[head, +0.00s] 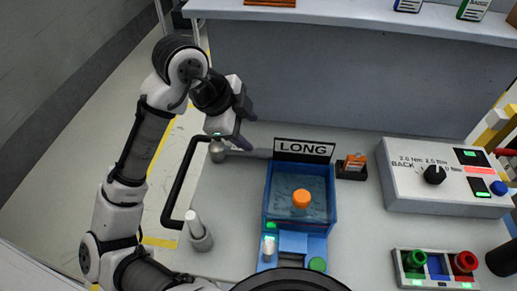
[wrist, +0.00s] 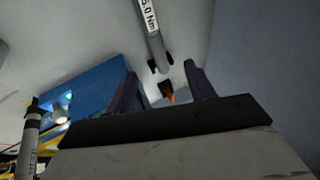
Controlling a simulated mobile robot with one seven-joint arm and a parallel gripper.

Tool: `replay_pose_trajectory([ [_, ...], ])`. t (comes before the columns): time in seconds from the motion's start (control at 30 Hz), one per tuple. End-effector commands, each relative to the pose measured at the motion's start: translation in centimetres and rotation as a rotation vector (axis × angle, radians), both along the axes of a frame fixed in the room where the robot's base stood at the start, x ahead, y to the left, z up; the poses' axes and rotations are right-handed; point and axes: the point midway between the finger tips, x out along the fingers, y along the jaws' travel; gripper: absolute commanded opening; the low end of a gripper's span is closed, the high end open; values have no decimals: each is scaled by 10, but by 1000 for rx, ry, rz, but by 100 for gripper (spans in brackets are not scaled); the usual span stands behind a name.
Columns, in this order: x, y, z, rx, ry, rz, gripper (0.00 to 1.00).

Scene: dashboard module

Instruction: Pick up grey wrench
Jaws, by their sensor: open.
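A grey wrench (wrist: 149,22) with a white label ending in ".0 Nm" shows at the top middle of the wrist view, its forked end pointing toward my gripper (wrist: 160,76). My gripper is open, and the forked end shows just beyond the gap between the fingertips. The fingers look empty. In the head view my gripper (head: 246,124) is above the left part of the table, near a grey bar-like piece (head: 250,153); I cannot tell whether that is the wrench, as my gripper partly covers that area.
A blue box (head: 270,205) with an orange knob stands right of my gripper, before a "LONG" sign (head: 303,149). A grey control box (head: 430,195) is at the right. A black rail (head: 178,185) and a grey upright piece (head: 199,236) are at the left edge. Free table lies behind the sign.

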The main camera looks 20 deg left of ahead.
Motion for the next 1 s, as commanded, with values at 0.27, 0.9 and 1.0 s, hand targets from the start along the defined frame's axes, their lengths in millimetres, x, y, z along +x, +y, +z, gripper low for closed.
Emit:
replay_pose_trajectory([
  [0.27, 18, -17, -45, -2, 1, 0, 54],
  [0.9, 33, -33, -102, 0, -1, -1, 54],
  [1.0, 34, -34, -104, 1, -2, -1, 54],
])
